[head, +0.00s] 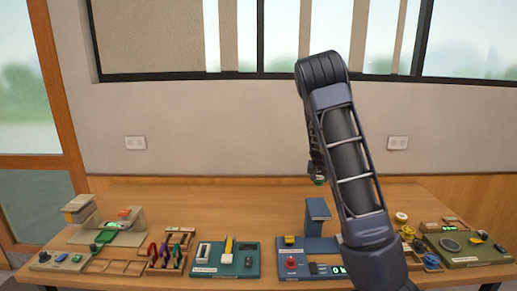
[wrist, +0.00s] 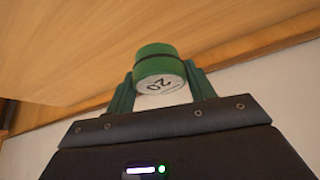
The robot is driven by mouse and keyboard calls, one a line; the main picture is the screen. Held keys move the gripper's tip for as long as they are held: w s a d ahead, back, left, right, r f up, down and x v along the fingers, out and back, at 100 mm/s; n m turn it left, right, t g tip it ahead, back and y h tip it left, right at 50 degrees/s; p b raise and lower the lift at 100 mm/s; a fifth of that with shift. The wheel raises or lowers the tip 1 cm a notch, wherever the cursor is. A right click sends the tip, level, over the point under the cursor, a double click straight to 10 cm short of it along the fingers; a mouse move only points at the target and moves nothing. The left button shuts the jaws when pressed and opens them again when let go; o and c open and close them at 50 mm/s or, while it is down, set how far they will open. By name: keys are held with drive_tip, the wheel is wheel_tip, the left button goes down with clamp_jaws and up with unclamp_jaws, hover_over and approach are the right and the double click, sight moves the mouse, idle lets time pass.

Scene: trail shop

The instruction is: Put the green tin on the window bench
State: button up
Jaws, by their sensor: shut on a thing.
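The green tin (wrist: 160,68) is between the two dark green fingers of my gripper (wrist: 162,85) in the wrist view. A pale end marked "20" faces the camera. In the head view a small bit of green tin (head: 320,182) shows beside my arm, low over the back of the wooden bench (head: 240,194) under the window. My gripper is shut on the tin, mostly hidden behind my arm in the head view. I cannot tell whether the tin touches the bench top.
Along the bench's front stand a grey-green station (head: 105,236), a wooden rack (head: 170,262), a teal board (head: 248,264), a blue device (head: 318,232) and an olive panel (head: 490,250). The bench's back strip is largely clear. The wall (head: 220,130) rises behind it.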

drive_tip(key=shift+w+a+f, duration=0.15)
drive_tip(key=shift+a+f, duration=0.35)
drive_tip(key=shift+w+a+f, duration=0.15)
drive_tip(key=shift+a+f, duration=0.35)
drive_tip(key=s+d+r+m+h, duration=0.1)
drive_tip(key=s+d+r, duration=0.4)
drive_tip(key=s+d, duration=0.3)
drive_tip(key=s+d+r+m, duration=0.2)
drive_tip(key=s+d+r, duration=0.3)
drive_tip(key=s+d, duration=0.3)
drive_tip(key=shift+g, duration=0.4)
drive_tip(key=shift+w+a+f, duration=0.15)
drive_tip(key=shift+f, duration=4.75)
drive_tip(key=shift+w+a+f, duration=0.1)
drive_tip(key=shift+a+f, duration=0.05)
drive_tip(key=shift+f, duration=4.75)
drive_tip(key=shift+f, duration=0.2)
drive_tip(key=o, duration=1.1)
drive_tip(key=shift+c, duration=0.2)
drive_tip(key=shift+r, duration=0.1)
